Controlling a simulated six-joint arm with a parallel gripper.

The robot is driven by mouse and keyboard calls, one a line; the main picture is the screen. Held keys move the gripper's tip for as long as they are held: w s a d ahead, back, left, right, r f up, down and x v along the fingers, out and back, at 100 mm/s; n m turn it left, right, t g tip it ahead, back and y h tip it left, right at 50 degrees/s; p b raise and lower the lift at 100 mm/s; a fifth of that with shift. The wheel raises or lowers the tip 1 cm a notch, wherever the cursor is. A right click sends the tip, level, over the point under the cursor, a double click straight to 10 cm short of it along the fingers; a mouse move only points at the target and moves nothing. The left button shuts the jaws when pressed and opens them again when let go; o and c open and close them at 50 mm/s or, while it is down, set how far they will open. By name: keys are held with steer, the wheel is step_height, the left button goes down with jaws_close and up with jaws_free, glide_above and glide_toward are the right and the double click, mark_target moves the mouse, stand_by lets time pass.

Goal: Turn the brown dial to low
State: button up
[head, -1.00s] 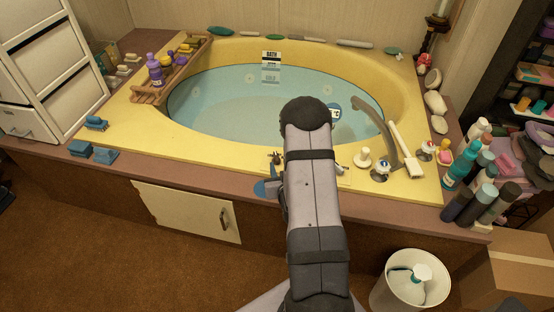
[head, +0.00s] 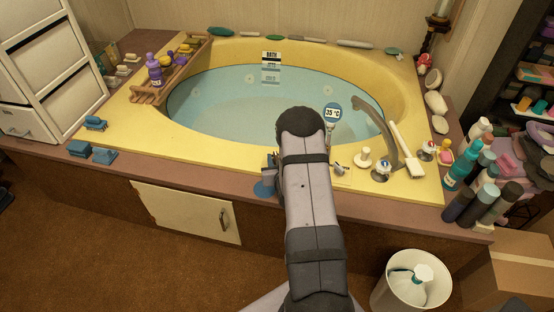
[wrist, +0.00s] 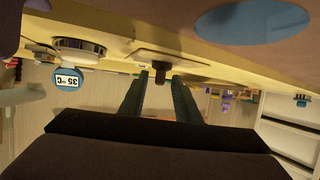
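The dark brown dial (wrist: 161,72) stands on a pale plate (wrist: 168,57) on the yellow tub rim, in the upper middle of the wrist view. My gripper (wrist: 160,77) is open, with one blue-grey finger on each side of the dial. A narrow gap seems to show on both sides; contact is not clear. Any setting marks are too small to read. In the head view my arm hides the dial, and a bit of my gripper (head: 270,164) shows left of the arm at the tub's front rim.
A round thermometer reading 35 °C (head: 333,112) is at the water beside my arm. Several bottles (head: 480,180) crowd the right corner. A white bin (head: 410,283) stands on the floor.

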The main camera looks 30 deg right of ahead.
steer(key=shift+c, duration=0.6)
jaws_close()
steer(key=shift+d, duration=0.1)
steer(key=shift+d+n+y, duration=0.1)
steer(key=shift+n+y, duration=0.5)
steer(key=shift+y, duration=0.1)
steer(key=shift+n+t+y+b, duration=0.3)
steer(key=shift+n+t+y, duration=0.1)
steer(key=shift+n+y, duration=0.7)
steer(key=shift+r, duration=0.1)
